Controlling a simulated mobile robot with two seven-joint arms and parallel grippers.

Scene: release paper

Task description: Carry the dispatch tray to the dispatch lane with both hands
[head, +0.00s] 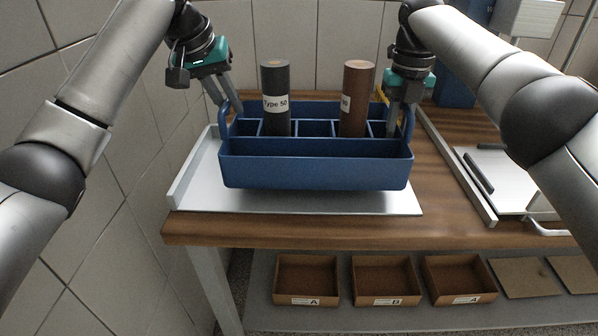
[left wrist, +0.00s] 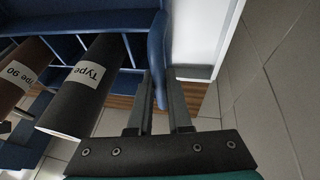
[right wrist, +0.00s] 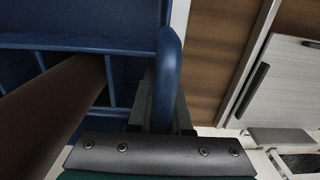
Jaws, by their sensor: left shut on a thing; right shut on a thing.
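The blue dispatch tray (head: 315,172) is level over the pale lane plate (head: 300,203) on the wooden bench; a shadow lies below it, and I cannot tell whether it touches. A dark cylinder labelled "Type 50" (head: 275,98) and a brown cylinder (head: 356,98) stand upright in its compartments. My left gripper (head: 225,103) is shut on the tray's left handle, which also shows in the left wrist view (left wrist: 158,60). My right gripper (head: 393,122) is shut on the right handle, which also shows in the right wrist view (right wrist: 168,80).
The plate has a raised rim (head: 190,168) at its left, near the tiled wall. To the right are a rail (head: 455,165) and a white panel with a dark handle (head: 480,172). Below the bench, several brown bins (head: 384,280) sit on a shelf.

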